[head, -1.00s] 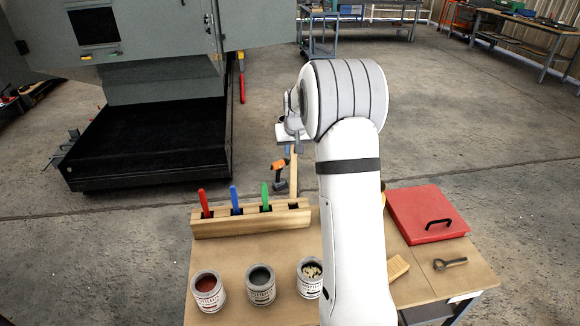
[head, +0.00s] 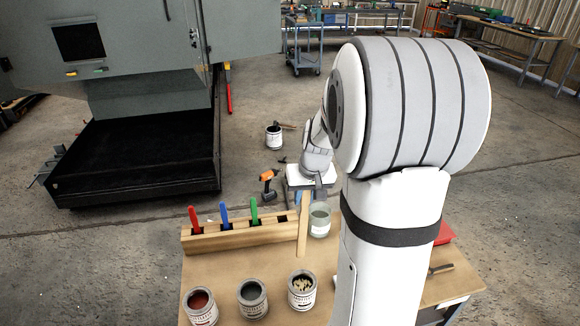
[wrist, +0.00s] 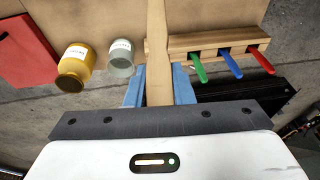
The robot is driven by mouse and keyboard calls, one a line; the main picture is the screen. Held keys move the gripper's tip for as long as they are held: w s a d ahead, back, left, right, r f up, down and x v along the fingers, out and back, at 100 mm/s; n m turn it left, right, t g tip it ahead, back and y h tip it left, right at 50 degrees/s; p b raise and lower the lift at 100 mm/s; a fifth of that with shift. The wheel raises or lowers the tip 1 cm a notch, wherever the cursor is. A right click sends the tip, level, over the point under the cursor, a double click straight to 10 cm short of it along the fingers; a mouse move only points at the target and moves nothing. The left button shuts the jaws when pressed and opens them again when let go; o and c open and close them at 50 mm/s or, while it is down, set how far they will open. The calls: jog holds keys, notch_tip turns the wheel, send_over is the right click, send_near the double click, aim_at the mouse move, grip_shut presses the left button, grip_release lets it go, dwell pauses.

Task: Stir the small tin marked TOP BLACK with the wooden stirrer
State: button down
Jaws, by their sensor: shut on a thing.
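My gripper (head: 306,188) is shut on the wooden stirrer (head: 303,228), which hangs down beside the right end of the tool rack. In the wrist view the blue fingers (wrist: 158,86) grip the stirrer (wrist: 157,40) from both sides. Another dark-topped tin (head: 273,138) stands on the floor behind.
The wooden rack (head: 230,238) holds red, blue and green-handled tools. An orange drill (head: 268,183) is behind the table. Bare tabletop lies between rack and tins.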

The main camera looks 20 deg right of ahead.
jog(key=s, duration=0.4)
jog(key=b, duration=0.4)
send_over(305, 239)
jog(key=d, duration=0.1)
jog(key=shift+f, duration=3)
jog(key=f+b, duration=0.1)
jog(key=f, duration=0.1)
jog(key=f+b, duration=0.1)
jog(key=b, duration=0.1)
jog(key=f+b, duration=0.1)
jog(key=f, duration=0.1)
jog(key=shift+s+a+f+b, duration=0.2)
jog(key=shift+a+f+b, duration=0.1)
jog(key=shift+a+b, duration=0.1)
